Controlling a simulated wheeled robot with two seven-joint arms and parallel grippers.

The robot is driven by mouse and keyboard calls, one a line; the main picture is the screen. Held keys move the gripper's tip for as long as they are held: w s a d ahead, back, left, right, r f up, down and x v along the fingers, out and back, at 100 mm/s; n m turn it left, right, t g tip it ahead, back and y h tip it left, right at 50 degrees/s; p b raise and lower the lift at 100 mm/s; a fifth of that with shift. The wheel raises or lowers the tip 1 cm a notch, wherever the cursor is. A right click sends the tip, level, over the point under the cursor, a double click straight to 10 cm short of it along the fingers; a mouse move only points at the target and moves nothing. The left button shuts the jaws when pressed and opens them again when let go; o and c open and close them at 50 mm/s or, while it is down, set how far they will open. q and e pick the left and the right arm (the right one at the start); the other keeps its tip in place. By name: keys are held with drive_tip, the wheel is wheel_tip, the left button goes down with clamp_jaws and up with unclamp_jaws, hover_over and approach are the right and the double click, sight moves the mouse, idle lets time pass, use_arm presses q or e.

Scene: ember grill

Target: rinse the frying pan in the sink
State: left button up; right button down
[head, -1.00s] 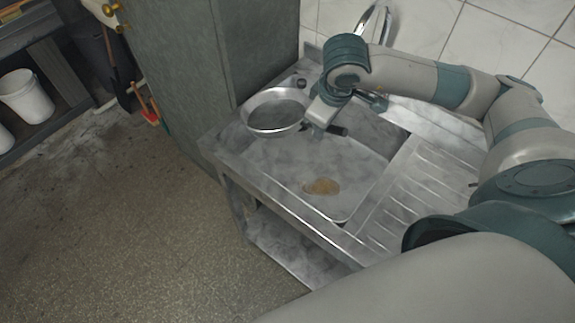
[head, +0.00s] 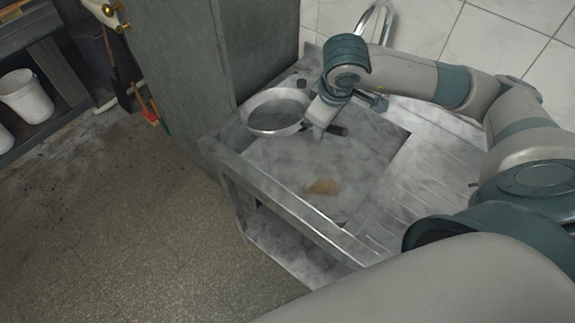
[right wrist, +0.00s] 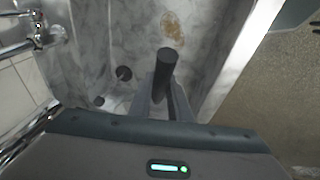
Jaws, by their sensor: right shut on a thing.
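The frying pan (head: 276,112) is a round metal pan at the back left of the sink in the head view. Its dark handle (head: 337,130) points right; the handle end also shows in the right wrist view (right wrist: 165,62). My right gripper (head: 319,128) is shut on the handle, and the pan body is out of the right wrist view. The sink basin (head: 285,160) is metal, with a brownish patch (head: 322,187) on its floor near the front. The tap (head: 374,22) rises behind my right arm, which partly hides it. My left gripper is not in view.
A ridged metal drainboard (head: 375,215) lies right of the basin. A tall grey-green cabinet (head: 185,75) stands close on the left. White buckets (head: 25,95) sit on a shelf at far left. The floor in front is clear.

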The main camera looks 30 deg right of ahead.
drive_tip(key=shift+r, duration=0.1)
drive_tip(key=shift+r+p, duration=0.35)
drive_tip(key=shift+r, duration=1.6)
